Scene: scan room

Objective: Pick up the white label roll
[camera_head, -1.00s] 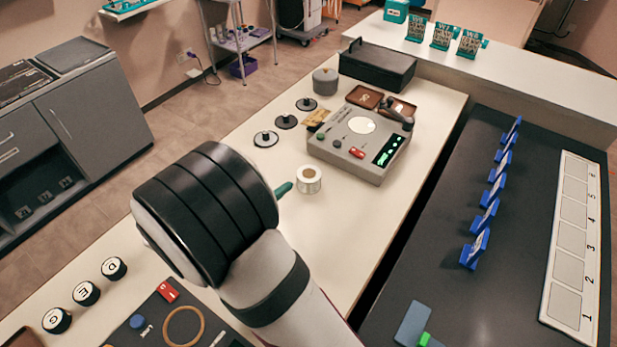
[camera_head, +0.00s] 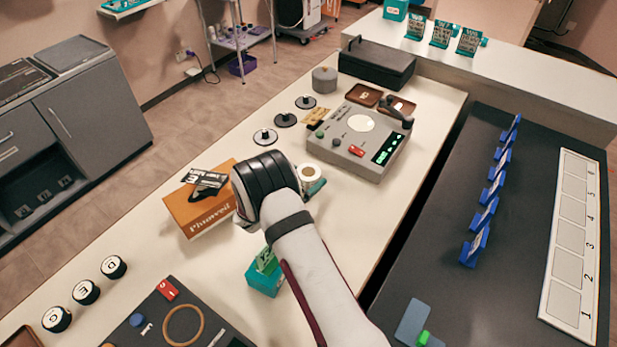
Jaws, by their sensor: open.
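The white label roll (camera_head: 310,170) stands on the cream table, just left of the grey device, its top and core opening visible. My arm comes up from the lower right, and its black-banded wrist sits just left of the roll. My gripper (camera_head: 315,187) is mostly hidden behind the wrist. A teal finger part shows right at the roll's lower right side. The gripper is open. Whether the roll lies between the fingers or touches them cannot be told from this view.
A grey device (camera_head: 360,140) with a lever stands behind the roll. An orange box (camera_head: 200,208) with black cards is left of my wrist, and a teal box (camera_head: 264,279) is in front. Several black-knobbed discs (camera_head: 285,119) lie behind. Table right of my forearm is clear.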

